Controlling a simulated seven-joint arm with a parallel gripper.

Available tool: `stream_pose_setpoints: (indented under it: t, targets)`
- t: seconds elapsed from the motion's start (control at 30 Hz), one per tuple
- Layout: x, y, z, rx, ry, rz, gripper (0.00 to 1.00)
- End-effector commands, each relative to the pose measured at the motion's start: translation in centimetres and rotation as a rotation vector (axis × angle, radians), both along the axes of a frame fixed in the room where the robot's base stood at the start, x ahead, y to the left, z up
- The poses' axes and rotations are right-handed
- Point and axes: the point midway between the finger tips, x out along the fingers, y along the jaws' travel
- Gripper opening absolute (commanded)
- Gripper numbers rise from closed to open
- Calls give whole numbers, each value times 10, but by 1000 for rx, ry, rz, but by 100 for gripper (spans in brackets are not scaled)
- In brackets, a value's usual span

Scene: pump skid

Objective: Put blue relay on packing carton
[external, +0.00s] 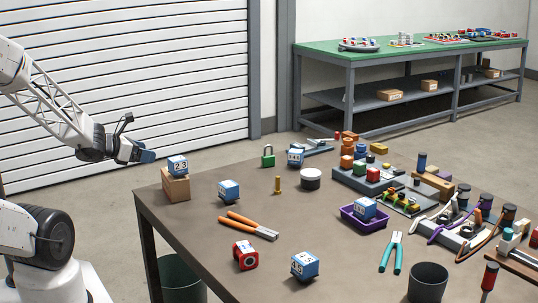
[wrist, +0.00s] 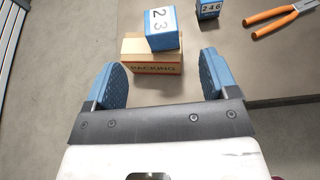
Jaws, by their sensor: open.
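A blue relay with a white face marked 23 (external: 178,166) sits on top of the packing carton (external: 175,188), at the table's left corner. In the wrist view the relay (wrist: 162,30) rests slightly turned on the carton (wrist: 150,66), whose side reads PACKING. My gripper (external: 146,156) is to the left of the relay, apart from it. In the wrist view its two blue fingers (wrist: 161,78) are spread wide with nothing between them; the carton and relay are ahead of them.
More blue relays stand on the table: one near the carton (external: 229,190), one at the front (external: 305,265), one at the purple tray (external: 363,208) and one at the back (external: 295,157). Orange pliers (external: 248,225) lie nearby. The right side is crowded.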

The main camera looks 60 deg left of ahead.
Motion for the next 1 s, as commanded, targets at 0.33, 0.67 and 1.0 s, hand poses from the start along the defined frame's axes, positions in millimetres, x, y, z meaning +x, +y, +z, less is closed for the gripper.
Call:
stream_pose_setpoints:
  t: [0.33,0.67,1.0]
  targets:
    - [0,0,0,0,0,0,80]
    - [3,0,7,-40,3,40,80]
    - [15,-3,46,-379,12,362,80]
